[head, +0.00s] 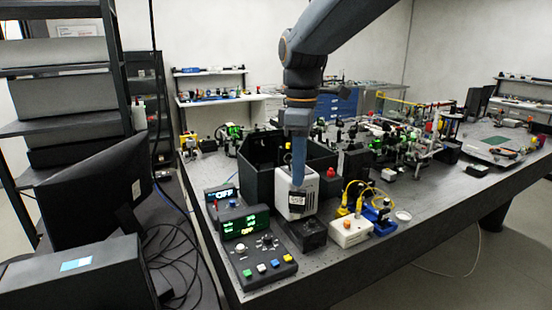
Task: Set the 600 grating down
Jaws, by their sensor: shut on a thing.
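My gripper (298,180) points straight down over the front part of the optical bench. It is shut on a light grey block with a small dark label (297,201), which I take to be the 600 grating; the label is too small to read. The block is upright, directly over a black base block (306,236). I cannot tell whether it touches the base or hangs just above it. My gripper's fingers hide part of the block.
A control box with green displays and coloured buttons (262,262) stands left of the base. An open black enclosure (255,178) stands behind. The bench's front right is bare.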

